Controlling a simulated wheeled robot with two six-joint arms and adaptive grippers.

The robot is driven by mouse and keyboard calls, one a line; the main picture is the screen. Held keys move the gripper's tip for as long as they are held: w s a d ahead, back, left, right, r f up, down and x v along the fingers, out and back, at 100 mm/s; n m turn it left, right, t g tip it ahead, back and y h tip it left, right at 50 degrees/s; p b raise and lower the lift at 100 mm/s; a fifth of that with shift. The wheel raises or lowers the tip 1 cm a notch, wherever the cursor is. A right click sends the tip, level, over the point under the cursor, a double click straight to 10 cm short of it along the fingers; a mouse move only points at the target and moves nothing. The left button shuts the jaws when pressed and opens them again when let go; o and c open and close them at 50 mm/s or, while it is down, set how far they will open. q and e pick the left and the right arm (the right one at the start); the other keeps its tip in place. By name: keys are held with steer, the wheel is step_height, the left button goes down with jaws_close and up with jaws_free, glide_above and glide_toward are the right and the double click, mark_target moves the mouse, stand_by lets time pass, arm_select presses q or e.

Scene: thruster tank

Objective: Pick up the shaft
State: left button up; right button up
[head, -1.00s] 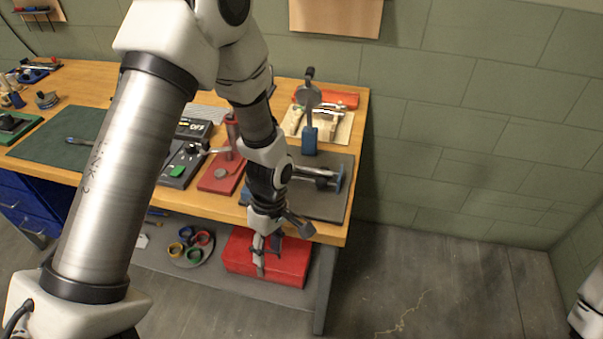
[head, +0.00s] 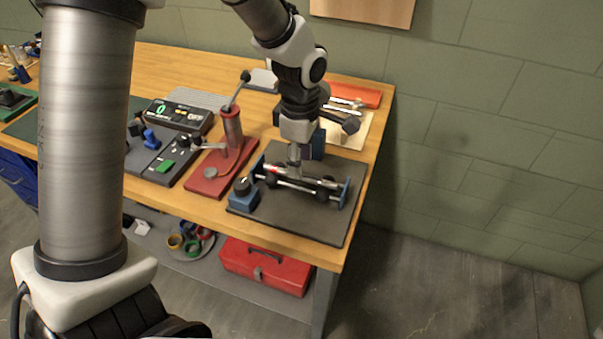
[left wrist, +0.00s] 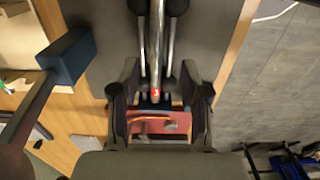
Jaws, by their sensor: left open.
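The shaft (head: 285,179) is a thin metal rod with a red mark near its left end. It lies across a stand with blue end plates (head: 345,193) on a dark grey mat (head: 325,220). My left gripper (head: 294,165) is over the stand, pointing down at the shaft, which it partly hides. In the left wrist view, the open fingers (left wrist: 157,88) are on either side of the shaft (left wrist: 157,40), whose red mark lies between them. Whether they touch it I cannot tell. My right gripper is out of view.
A red lever press (head: 232,130) stands left of the mat. A dark knob on a blue block (head: 243,194) sits at the mat's front left. A counter box (head: 178,115) is farther left. A red toolbox (head: 265,266) is on the shelf below. Floor right of the bench is clear.

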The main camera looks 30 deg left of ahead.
arm_select(q)
steer(key=f, duration=0.4)
steer(key=shift+w+a, duration=0.25)
steer(key=shift+w, duration=0.05)
steer(key=shift+s+r, duration=0.1)
steer(key=shift+r, duration=0.05)
jaws_close()
steer(key=shift+r, duration=0.1)
